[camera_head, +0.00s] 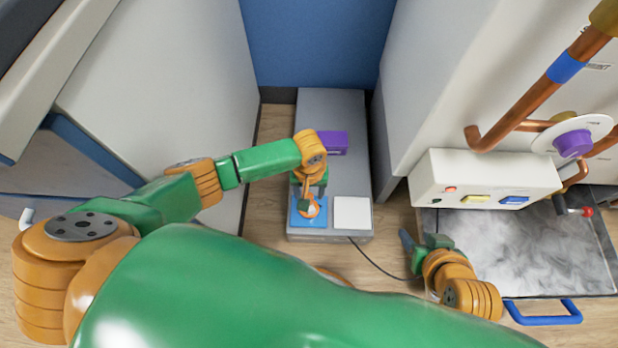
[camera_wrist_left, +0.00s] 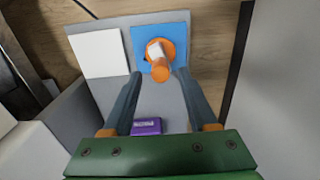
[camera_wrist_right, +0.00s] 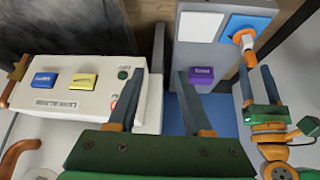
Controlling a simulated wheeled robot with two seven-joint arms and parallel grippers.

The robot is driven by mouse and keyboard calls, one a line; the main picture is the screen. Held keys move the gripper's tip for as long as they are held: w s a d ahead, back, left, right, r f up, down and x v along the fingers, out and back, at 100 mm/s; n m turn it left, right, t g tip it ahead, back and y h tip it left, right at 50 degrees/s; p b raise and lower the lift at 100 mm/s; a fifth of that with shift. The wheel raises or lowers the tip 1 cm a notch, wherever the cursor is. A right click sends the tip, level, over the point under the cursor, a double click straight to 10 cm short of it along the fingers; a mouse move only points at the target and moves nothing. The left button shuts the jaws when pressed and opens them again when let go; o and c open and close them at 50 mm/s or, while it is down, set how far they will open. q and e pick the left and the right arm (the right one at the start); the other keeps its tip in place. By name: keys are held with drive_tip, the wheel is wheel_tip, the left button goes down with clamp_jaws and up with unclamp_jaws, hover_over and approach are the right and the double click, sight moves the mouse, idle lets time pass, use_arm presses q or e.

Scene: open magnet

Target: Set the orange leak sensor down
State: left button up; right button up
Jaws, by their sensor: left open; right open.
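The orange leak sensor (camera_head: 309,208) stands on the blue square pad (camera_head: 300,219) at the near end of the low grey bench. In the left wrist view the sensor (camera_wrist_left: 160,60) has a white middle and sits on the blue pad (camera_wrist_left: 178,32). My left gripper (camera_head: 308,192) is over the sensor. Its fingers (camera_wrist_left: 172,78) are spread wide on either side of the sensor, apart from it. My right gripper (camera_head: 425,246) is open and empty, to the right of the bench; its spread fingers (camera_wrist_right: 160,92) show in the right wrist view.
A white square pad (camera_head: 352,213) lies right of the blue one, and a purple block (camera_head: 333,142) sits further back on the grey bench (camera_head: 345,110). A white control box (camera_head: 485,178) with coloured buttons stands at right. A dark cable (camera_head: 380,266) runs across the floor.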

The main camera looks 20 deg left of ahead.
use_arm(q)
drive_tip(key=shift+r+p, duration=0.3)
drive_tip(key=shift+r, duration=0.25)
wheel_tip(320, 180, up, 4)
drive_tip(key=p, duration=0.3)
drive_tip(key=shift+r, duration=0.35)
use_arm(e)
drive_tip(key=s+d+f+g, duration=0.1)
drive_tip(key=s+f+g, duration=0.3)
drive_tip(key=f, duration=0.5)
drive_tip(key=shift+s+d+f+h, duration=0.15)
drive_tip(key=shift+s+d+h, duration=0.2)
drive_tip(key=shift+s, duration=0.35)
